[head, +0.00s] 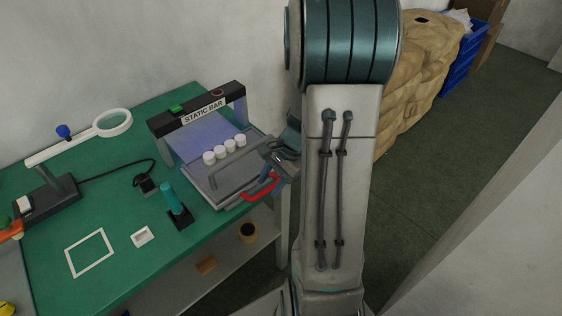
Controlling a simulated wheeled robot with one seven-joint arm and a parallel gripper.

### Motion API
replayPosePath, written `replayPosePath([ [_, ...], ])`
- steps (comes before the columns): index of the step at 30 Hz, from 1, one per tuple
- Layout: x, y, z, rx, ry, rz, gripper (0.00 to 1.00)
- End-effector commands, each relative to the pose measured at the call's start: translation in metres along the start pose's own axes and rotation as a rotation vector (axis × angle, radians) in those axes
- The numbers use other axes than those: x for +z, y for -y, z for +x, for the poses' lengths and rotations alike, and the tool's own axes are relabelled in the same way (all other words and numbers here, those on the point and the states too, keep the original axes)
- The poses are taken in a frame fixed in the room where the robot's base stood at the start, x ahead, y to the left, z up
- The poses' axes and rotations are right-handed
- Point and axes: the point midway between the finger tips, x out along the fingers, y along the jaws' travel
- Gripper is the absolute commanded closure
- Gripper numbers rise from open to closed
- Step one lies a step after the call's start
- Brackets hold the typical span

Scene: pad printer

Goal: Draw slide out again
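The slide (206,190) is a grey tray on the green bench in the head view, reaching out from under the static bar (204,107). Several white round parts (222,152) stand in a row on it, just in front of the bluish glow under the bar. A grey rail (243,158) crosses the slide in front of them. A red handle (260,188) is at its front right edge. My gripper (276,158) is at the slide's right end, close above the handle. My arm partly hides it, so contact and finger opening cannot be told.
A teal-handled tool in a black stand (174,203), a small white dish (142,236) and a white square outline (90,253) lie left of the slide. A magnifier lamp (112,123) stands further left.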

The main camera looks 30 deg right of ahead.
Motion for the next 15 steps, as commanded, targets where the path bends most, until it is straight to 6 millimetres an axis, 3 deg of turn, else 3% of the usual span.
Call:
replayPosePath([
  [9,-0.001,0.000,-0.074,-0.004,-0.006,0.001,0.64],
  [15,-0.001,-0.001,-0.107,-0.002,-0.003,0.003,0.64],
])
